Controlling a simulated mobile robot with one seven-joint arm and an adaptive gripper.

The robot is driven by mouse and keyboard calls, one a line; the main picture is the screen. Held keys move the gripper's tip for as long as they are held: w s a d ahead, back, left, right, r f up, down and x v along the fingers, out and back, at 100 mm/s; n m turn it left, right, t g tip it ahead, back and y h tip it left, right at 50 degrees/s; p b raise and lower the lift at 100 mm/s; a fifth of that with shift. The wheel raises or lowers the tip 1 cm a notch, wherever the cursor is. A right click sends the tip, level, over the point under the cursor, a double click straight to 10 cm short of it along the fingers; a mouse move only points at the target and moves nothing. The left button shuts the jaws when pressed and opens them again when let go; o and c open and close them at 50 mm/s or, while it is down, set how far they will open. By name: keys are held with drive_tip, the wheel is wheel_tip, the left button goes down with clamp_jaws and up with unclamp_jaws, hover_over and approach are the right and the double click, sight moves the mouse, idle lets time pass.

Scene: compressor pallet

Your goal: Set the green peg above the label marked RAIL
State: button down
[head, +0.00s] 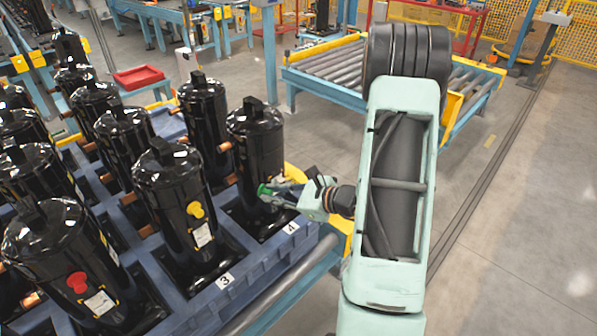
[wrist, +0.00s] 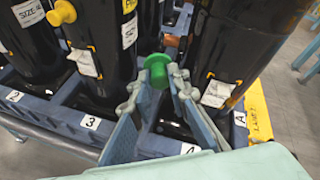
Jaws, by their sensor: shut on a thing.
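My gripper (head: 280,194) is shut on the green peg (head: 265,189), in front of the black compressor at pallet position 4. In the wrist view the green peg (wrist: 156,66) sits between the fingertips of my gripper (wrist: 157,82), its round head outward. A white label (wrist: 217,93) on a black compressor shows just right of the peg; its print is too small to read. Another white label (wrist: 84,62) is on the compressor to the left. No label reads clearly as RAIL. Whether the peg touches the compressor cannot be told.
Black compressors stand in rows on a blue pallet (head: 252,272). One carries a yellow peg (head: 195,209) above a white label (head: 202,235); another carries a red peg (head: 77,282) above a label (head: 100,304). Copper stubs jut between them. A roller conveyor (head: 335,72) stands behind.

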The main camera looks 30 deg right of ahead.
drive_tip(key=w+d+r+m+t+h, duration=0.1)
drive_tip(key=d+m+h, duration=0.3)
drive_tip(key=d, duration=0.5)
drive_tip(key=shift+w+d+r+t, duration=0.3)
drive_tip(key=shift+w+r+t, duration=0.1)
drive_tip(key=shift+w+r, duration=0.2)
drive_tip(key=shift+f+b, duration=0.15)
drive_tip(key=shift+b, duration=0.55)
drive_tip(key=shift+w+a+b, duration=0.3)
drive_tip(key=shift+w, duration=0.55)
drive_tip(key=shift+w+a+b, duration=0.3)
drive_tip(key=shift+w+a, duration=0.05)
drive_tip(key=shift+w, duration=0.55)
drive_tip(key=shift+w+a+b, duration=0.3)
drive_tip(key=shift+w, duration=0.55)
drive_tip(key=shift+b, duration=1.05)
drive_tip(key=shift+w+a, duration=0.25)
drive_tip(key=shift+w, duration=0.4)
